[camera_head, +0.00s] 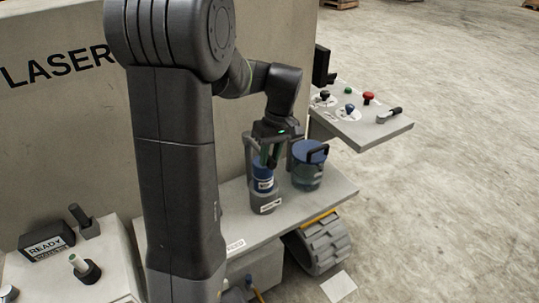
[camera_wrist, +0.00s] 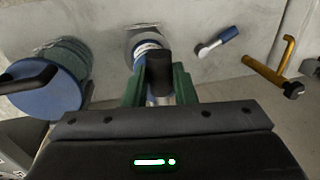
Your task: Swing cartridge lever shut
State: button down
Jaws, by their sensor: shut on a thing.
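A blue cartridge-like cylinder with a white label (camera_head: 264,178) stands upright in a grey holder (camera_head: 264,202) on the bench. My gripper (camera_head: 271,156) is directly above it, pointing down. In the wrist view, my green fingers (camera_wrist: 159,88) are shut on a dark handle (camera_wrist: 158,72), with the blue cylinder (camera_wrist: 148,47) partly hidden behind it. I cannot tell whether this handle belongs to the cylinder or to a lever. A small lever with a blue grip (camera_wrist: 222,37) lies apart, to the right of my fingers.
A blue-lidded canister (camera_head: 308,165) with a dark handle stands close to the right of my gripper. A side shelf (camera_head: 365,130) carries knobs. A grey roller (camera_head: 320,245) sits below the bench (camera_head: 225,222). A yellow bar (camera_wrist: 268,72) shows in the wrist view.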

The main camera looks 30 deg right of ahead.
jog(key=c, duration=1.2)
grip_release()
jog(key=shift+d, duration=0.15)
jog(key=shift+r, duration=0.15)
jog(key=d+r, duration=0.1)
jog(key=r, duration=0.8)
jog(key=d+r, duration=0.1)
jog(key=r, duration=0.3)
jog(key=shift+d+r, duration=0.15)
jog(key=shift+d, duration=0.15)
jog(key=a+f, duration=0.1)
jog(key=f, duration=0.8)
jog(key=a+f, duration=0.1)
jog(key=f, duration=0.3)
jog(key=shift+a+f, duration=0.35)
